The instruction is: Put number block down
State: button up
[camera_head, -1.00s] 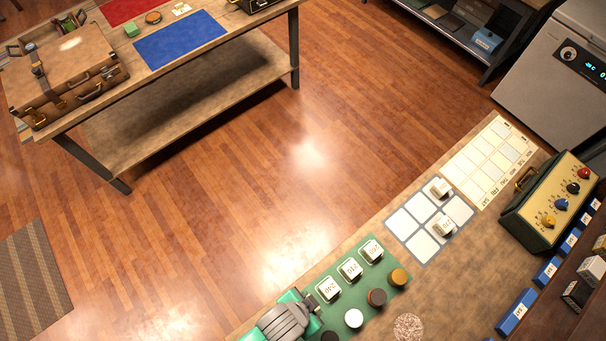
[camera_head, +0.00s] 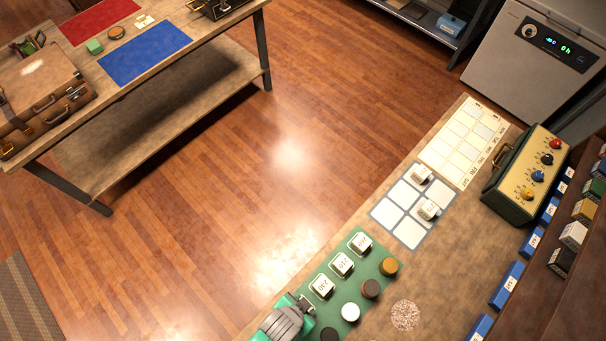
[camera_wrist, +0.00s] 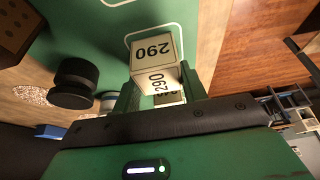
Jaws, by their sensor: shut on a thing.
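My gripper (camera_head: 286,320) is over the lower left end of the green board (camera_head: 371,287) in the head view. A white outlined slot lies behind that block on the board. I cannot tell whether the block touches the board. Another block (camera_wrist: 176,98) is partly hidden behind it. In the head view three white number blocks (camera_head: 322,286), (camera_head: 342,264), (camera_head: 360,242) sit in a row in outlined slots; the held block is hidden.
Round knobs (camera_head: 371,288) in several colours stand along the board's right side. A round speckled coaster (camera_head: 405,315) lies beside it. A grid mat (camera_head: 408,232) carries two white blocks (camera_head: 428,209). A green control box (camera_head: 528,175) stands right. Bare counter lies between.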

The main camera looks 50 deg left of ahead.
jog(key=shift+f, duration=0.15)
jog(key=o, duration=1)
jog(key=shift+c, duration=0.2)
jog(key=shift+r, duration=0.4)
jog(key=v, duration=1.1)
jog(key=shift+s+r+p, duration=0.15)
jog(key=shift+r+p, duration=0.15)
jog(key=shift+p, duration=0.15)
